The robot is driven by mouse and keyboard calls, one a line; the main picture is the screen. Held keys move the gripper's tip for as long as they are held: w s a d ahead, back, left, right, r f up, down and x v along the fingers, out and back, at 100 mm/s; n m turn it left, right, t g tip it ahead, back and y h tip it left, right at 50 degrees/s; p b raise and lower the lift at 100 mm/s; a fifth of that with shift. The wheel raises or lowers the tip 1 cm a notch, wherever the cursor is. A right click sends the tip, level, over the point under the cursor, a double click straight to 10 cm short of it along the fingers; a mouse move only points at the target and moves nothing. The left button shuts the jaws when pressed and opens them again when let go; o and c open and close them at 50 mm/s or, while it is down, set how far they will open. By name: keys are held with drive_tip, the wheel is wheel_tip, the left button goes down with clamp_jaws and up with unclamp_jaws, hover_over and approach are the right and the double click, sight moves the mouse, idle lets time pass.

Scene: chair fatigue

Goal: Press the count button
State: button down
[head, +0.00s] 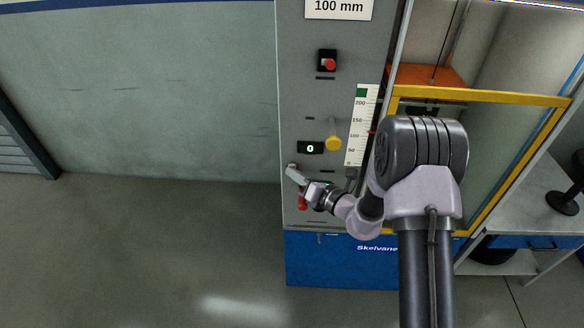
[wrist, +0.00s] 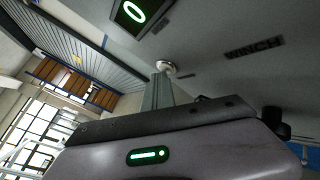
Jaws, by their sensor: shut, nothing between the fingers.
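The counter display (head: 310,148) on the grey machine panel (head: 295,100) reads 0. It also shows in the wrist view (wrist: 140,12). A small round pale button (wrist: 167,67) sits on the panel below the display, probably the count button; no label for it is readable. In the head view it is mostly hidden behind my fingers. My gripper (head: 292,172) is shut and empty, its fingertips pointing at the panel. In the wrist view the closed fingers (wrist: 158,92) end right at the pale button and overlap its edge; I cannot tell whether they touch it.
A yellow knob (head: 333,142), a printed scale (head: 360,125) and a red button (head: 328,62) are on the panel. A red handle (head: 302,202) is just below my gripper. A yellow-framed guard (head: 480,96) stands to the right. The floor (head: 150,240) on the left is clear.

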drive_tip(key=shift+s, duration=0.75)
drive_tip(key=s, duration=0.5)
drive_tip(key=shift+a+b, duration=0.1)
drive_tip(key=shift+b, duration=0.2)
idle(0.5)
